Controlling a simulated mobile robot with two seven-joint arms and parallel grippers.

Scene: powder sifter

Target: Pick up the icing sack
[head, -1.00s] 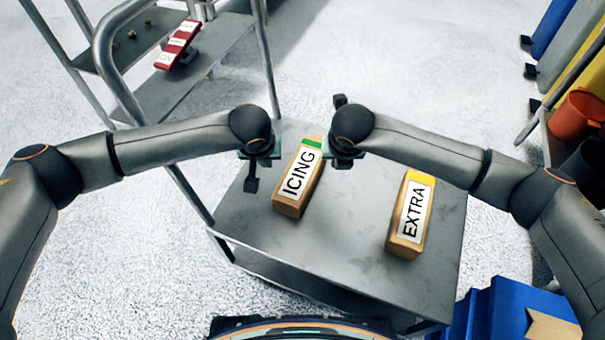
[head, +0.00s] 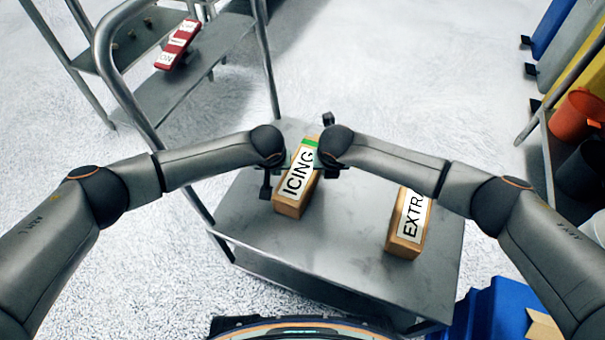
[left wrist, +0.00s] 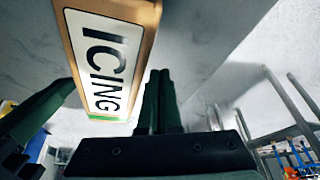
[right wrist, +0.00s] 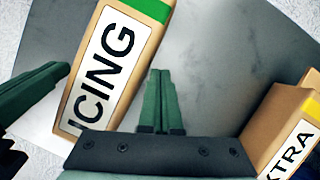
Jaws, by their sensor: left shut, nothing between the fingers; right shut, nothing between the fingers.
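The icing sack (head: 292,190) is a tan block with a white ICING label and a green band at its far end. It lies on the grey cart top, between my two grippers. My left gripper (head: 266,188) is at its left side; its green fingers (left wrist: 160,98) are shut and empty beside the sack in the left wrist view. My right gripper is at its right side, mostly hidden by its arm in the head view; its fingers (right wrist: 162,98) are shut and empty in the right wrist view. I cannot tell whether either gripper touches the sack.
The EXTRA sack (head: 408,236), with a yellow band (right wrist: 311,104), lies to the right on the same cart top (head: 335,240), partly under my right arm. A railed cart with a red switch box (head: 177,45) stands at upper left. Blue bins (head: 490,310) are at lower right.

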